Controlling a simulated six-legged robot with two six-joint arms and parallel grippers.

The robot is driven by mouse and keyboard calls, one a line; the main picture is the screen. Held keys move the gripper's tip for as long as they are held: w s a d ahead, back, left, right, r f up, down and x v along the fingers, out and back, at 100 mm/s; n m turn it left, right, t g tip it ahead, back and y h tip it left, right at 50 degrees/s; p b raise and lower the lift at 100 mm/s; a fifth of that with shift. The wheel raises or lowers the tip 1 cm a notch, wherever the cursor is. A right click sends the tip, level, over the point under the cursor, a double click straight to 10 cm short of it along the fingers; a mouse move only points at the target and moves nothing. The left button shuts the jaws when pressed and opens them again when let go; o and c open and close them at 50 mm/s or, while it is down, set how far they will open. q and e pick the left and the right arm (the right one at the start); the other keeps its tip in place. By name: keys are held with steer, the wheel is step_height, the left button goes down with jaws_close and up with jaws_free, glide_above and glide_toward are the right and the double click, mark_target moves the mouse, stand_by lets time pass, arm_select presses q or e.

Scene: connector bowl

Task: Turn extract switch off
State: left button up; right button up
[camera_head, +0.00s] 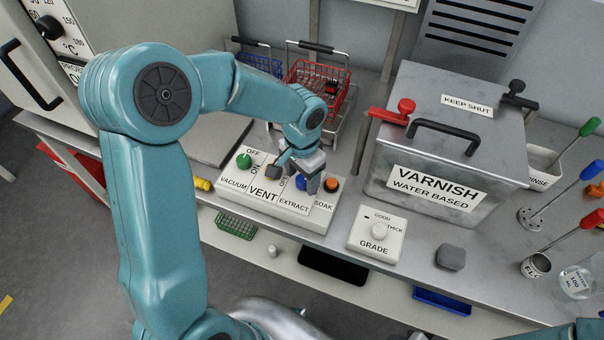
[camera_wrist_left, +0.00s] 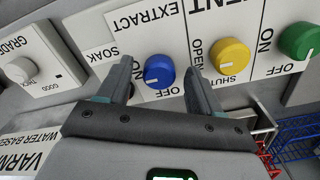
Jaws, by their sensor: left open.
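The switch panel (camera_head: 285,208) is a pale box with labels VACUUM, VENT, EXTRACT and SOAK. The blue extract knob (camera_wrist_left: 158,70) sits beside the EXTRACT label, with a small white mark on its rim. In the head view it is mostly hidden by my left gripper (camera_head: 314,188), which is over the panel. In the wrist view the fingers of my left gripper (camera_wrist_left: 159,67) are open, one on each side of the blue knob. I cannot tell whether they touch it. My right gripper is out of view.
The yellow vent knob (camera_wrist_left: 230,55) and green vacuum knob (camera_head: 243,160) are on one side; the orange soak knob (camera_head: 331,184) is close on the other. A grade dial box (camera_head: 376,236) and a metal varnish tank (camera_head: 430,155) stand to the right. Wire baskets (camera_head: 318,84) stand behind.

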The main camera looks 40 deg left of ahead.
arm_select(q)
steer(key=shift+w, duration=0.2)
steer(key=c, duration=1.1)
steer(key=shift+o, duration=0.2)
steer(key=shift+f, duration=0.1)
steer(key=n+b, duration=0.2)
steer(key=n, duration=0.1)
steer(key=shift+f+b, duration=0.1)
steer(key=shift+b, duration=0.3)
steer(key=n+b, duration=0.2)
steer(key=n, duration=0.2)
steer(key=shift+n, duration=0.4)
steer(key=n+b, duration=0.2)
steer(key=n, duration=0.3)
steer(key=shift+d+b, duration=0.1)
steer(key=shift+b, duration=0.25)
steer(key=shift+r+n+b, duration=0.2)
steer(key=shift+n+b, duration=0.4)
steer(key=shift+n, duration=1.9)
